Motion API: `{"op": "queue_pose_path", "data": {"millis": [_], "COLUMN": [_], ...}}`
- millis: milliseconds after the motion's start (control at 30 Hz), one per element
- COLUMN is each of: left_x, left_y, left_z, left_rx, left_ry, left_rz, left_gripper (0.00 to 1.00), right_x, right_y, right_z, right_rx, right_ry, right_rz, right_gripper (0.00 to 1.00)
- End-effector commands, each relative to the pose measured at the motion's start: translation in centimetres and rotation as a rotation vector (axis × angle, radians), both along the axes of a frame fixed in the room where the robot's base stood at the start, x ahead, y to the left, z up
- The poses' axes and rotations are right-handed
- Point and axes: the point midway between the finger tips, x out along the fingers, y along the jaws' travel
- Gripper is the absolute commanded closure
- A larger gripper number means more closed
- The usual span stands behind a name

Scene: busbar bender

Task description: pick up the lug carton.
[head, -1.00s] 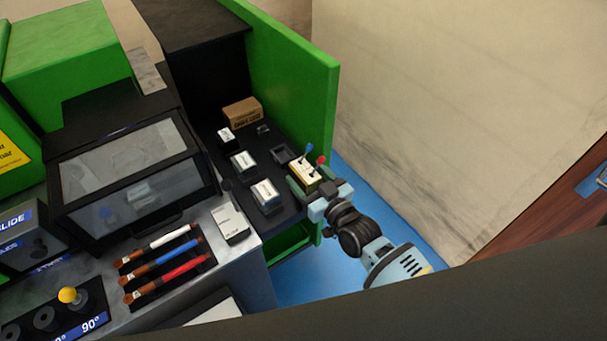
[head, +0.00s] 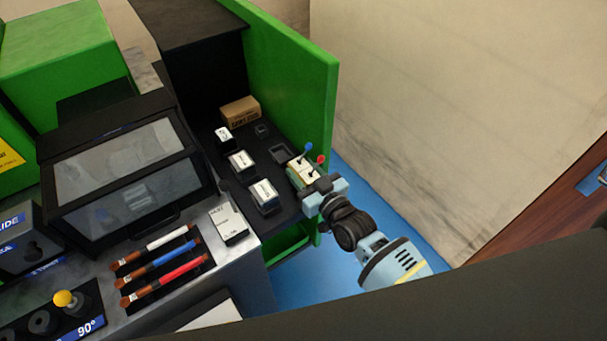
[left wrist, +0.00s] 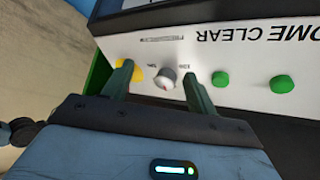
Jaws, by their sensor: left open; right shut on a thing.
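My right gripper (head: 308,186) is shut on a small pale box (head: 301,168) at the right side of the dark shelf, by the green side wall. Its green fingers flank the box; the label cannot be read, and I cannot tell whether the box is clear of the shelf. A brown cardboard carton (head: 240,111) with dark print stands at the back of the shelf, apart from the gripper. My left gripper (left wrist: 160,84) is open and empty in the left wrist view, before a white control panel (left wrist: 225,45). It is not visible in the head view.
Several white-topped boxes (head: 264,194) and an empty black tray (head: 280,153) share the shelf. Blue and red lever knobs (head: 321,159) stick up beside the held box. The green wall (head: 300,85) bounds the right. A knob (left wrist: 166,77) sits between my left fingers.

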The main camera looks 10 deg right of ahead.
Motion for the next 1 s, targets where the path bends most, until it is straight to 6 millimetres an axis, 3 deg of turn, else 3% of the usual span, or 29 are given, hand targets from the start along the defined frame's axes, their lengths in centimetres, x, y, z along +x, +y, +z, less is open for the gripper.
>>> {"op": "queue_pose_path", "data": {"millis": [267,533,1000], "left_x": [0.1,0.5,0.3], "left_y": [0.0,0.0,0.0], "left_z": [0.1,0.7,0.4], "left_rx": [-0.001,0.0,0.001], "left_ry": [-0.003,-0.015,-0.008], "left_rz": [0.0,0.001,0.001], "left_gripper": [0.42,0.42,0.42], "right_x": [0.0,-0.2,-10.7], "right_y": [0.0,0.1,2.0], "right_z": [0.7,4.1,4.5], "right_rx": [0.002,0.004,0.004], "right_ry": [-0.004,-0.006,0.002], "right_rz": [0.0,0.0,-0.001], "right_gripper": [0.96,0.96,0.96]}}
